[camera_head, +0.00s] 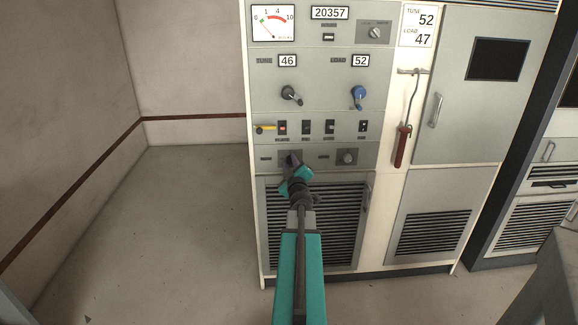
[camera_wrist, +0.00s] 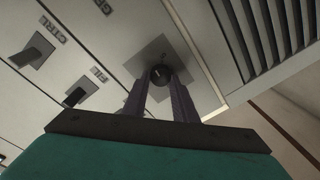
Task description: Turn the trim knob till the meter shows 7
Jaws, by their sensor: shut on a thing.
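My gripper (camera_head: 292,165) is at the lower left knob of the rack's bottom control panel. In the wrist view my gripper (camera_wrist: 160,84) has its two fingers closed around a round dark knob (camera_wrist: 160,73) on a grey square plate. The knob's label is hidden or too small to read, so I cannot confirm from it that this is the trim knob. The meter (camera_head: 273,23) at the top left of the rack has a white face and a red arc. Its needle leans to the left, at the low end of the scale; the exact reading is too small to tell.
The tune crank (camera_head: 291,95) reads 46 and the blue load crank (camera_head: 359,97) reads 52. A card (camera_head: 418,25) shows TUNE 52, LOAD 47. Several switches (camera_head: 306,127) sit above my gripper, another knob (camera_head: 347,156) to its right. A red-handled hook (camera_head: 403,145) hangs right. Floor at left is clear.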

